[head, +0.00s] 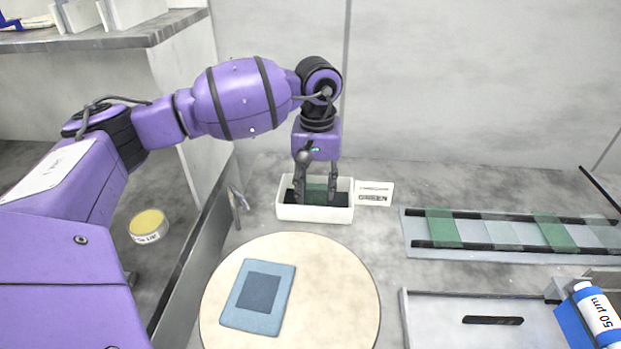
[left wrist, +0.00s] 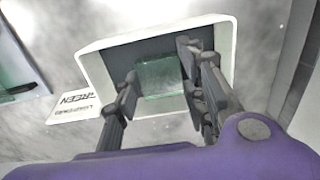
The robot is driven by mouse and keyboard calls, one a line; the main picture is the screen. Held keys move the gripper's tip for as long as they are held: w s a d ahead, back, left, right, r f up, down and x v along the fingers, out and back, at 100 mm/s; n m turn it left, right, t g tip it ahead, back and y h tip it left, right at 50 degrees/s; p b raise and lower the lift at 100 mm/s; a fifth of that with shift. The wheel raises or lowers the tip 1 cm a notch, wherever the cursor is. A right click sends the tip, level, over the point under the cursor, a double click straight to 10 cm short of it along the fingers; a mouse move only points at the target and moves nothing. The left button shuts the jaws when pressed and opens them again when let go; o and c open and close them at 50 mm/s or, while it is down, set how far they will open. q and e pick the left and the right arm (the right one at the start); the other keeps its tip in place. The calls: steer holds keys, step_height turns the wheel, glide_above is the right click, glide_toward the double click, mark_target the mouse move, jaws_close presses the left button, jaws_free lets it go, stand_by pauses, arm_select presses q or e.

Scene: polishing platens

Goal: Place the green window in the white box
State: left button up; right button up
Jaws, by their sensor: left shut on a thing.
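The white box (head: 315,213) stands at the back of the bench, with a dark inside and a label card reading GREEN beside it. My left gripper (head: 317,190) points down into the box and is shut on a green window (head: 316,194). In the left wrist view, the green window (left wrist: 161,77) shows between the fingers of the left gripper (left wrist: 160,85), inside the rim of the white box (left wrist: 158,28). Whether the window touches the box floor cannot be told. My right gripper is not in view.
The label card (head: 374,193) is right of the box. A rack (head: 490,254) at right carries several green and pale windows. A round cream platen (head: 340,300) with a blue pad (head: 240,318) is in front. A blue and white bottle (head: 592,312) lies lower right.

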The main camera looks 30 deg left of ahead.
mark_target(316, 192)
arm_select(q)
steer(key=shift+f, duration=0.95)
steer(key=shift+f, duration=0.25)
steer(key=o, duration=1.2)
steer(key=shift+r, duration=0.1)
step_height(316, 192, up, 12)
steer(key=shift+r, duration=0.2)
